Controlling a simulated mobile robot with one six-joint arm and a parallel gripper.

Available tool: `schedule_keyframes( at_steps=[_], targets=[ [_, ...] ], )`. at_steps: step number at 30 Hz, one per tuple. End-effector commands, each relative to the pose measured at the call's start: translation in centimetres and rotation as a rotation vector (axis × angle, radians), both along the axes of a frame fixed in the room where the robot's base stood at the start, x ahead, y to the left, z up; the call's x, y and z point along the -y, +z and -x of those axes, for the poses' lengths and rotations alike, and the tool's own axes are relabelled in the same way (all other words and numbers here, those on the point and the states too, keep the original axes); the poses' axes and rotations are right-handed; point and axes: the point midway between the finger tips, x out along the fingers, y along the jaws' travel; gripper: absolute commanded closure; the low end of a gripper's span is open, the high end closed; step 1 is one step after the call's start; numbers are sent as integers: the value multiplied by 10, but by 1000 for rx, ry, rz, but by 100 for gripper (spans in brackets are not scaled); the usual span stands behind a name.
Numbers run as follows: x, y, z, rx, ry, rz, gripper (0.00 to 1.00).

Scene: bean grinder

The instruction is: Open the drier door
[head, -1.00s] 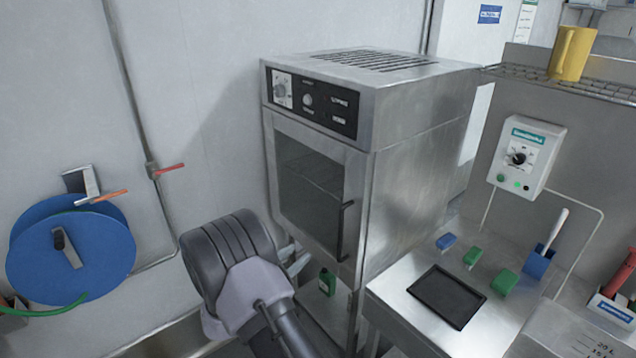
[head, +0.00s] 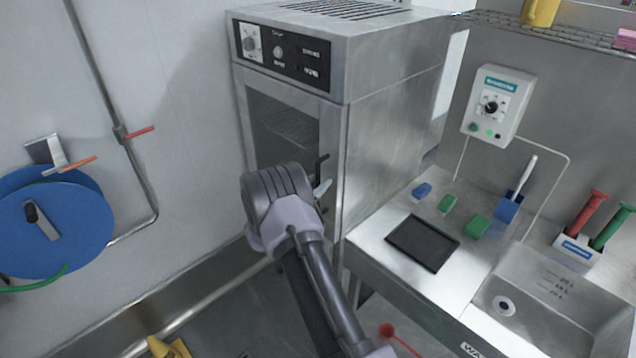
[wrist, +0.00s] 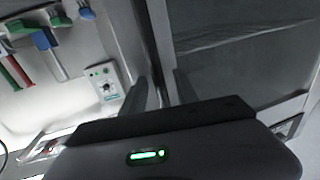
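The drier (head: 390,110) is a steel cabinet with a black control panel and a door with a dark glass window (head: 285,135). The door is shut. Its dark upright handle (head: 321,166) is at the door's right side; my gripper and arm hide its lower part. My gripper (head: 323,188) is at the handle. In the wrist view, the fingers of my gripper (wrist: 162,92) stand apart, with a dark upright bar, seemingly the handle (wrist: 158,40), running between them. I cannot tell whether they touch it. The window (wrist: 245,55) fills the right of that view.
A steel counter (head: 375,235) with a black tray (head: 422,243), small blue and green blocks and a sink (head: 560,300) stands right of the drier. A blue hose reel (head: 80,235) and a pipe are on the left wall. The floor left of my arm shows a yellow object (head: 168,347).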

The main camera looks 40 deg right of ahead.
Motion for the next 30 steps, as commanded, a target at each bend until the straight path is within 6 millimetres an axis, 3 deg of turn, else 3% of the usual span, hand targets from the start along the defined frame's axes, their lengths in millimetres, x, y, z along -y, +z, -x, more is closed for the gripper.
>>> schedule_keyframes(
  at_steps=[7, 13, 30],
  targets=[
    [1, 0, 0, 0, 0, 0, 64],
    [1, 0, 0, 0, 0, 0, 100],
    [1, 0, 0, 1, 0, 0, 100]
  ],
)
